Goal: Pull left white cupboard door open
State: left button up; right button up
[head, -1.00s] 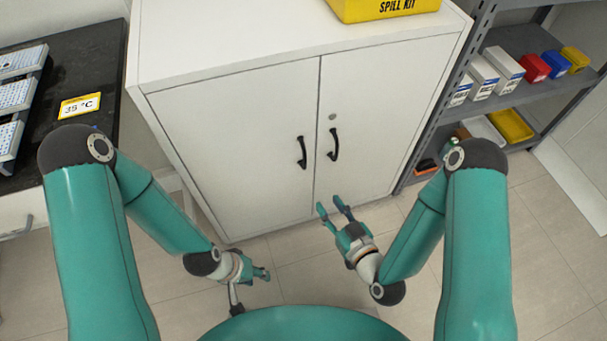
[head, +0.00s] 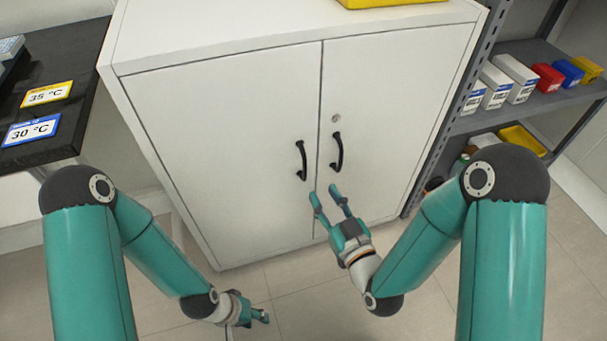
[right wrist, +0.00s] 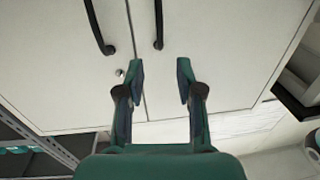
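The left white cupboard door (head: 225,140) looks closed, flush with the right door (head: 390,110). Its black handle (head: 300,160) is upright near the seam between the doors. My right gripper (head: 324,193) is open and empty, below the two handles and apart from them in the head view. In the right wrist view, my right gripper's fingers (right wrist: 160,70) are spread, with the left door's handle (right wrist: 159,25) above the gap between them. My left gripper (head: 264,317) is low over the floor, left of the cupboard's middle; its finger gap is too small to judge.
The right door's black handle (head: 337,152) and round lock (head: 336,118) sit close beside the left handle. A grey shelf unit (head: 510,115) stands right of the cupboard. A dark bench (head: 75,100) stands to the left. The floor in front is clear.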

aim_at(305, 166)
pick_arm(q)
notch_tip(305, 166, down, 4)
jog(key=b, duration=0.3)
pick_arm(e)
jog(key=x, duration=1.1)
jog(key=shift+w, duration=0.15)
grip_shut()
jog(key=shift+a, duration=0.1)
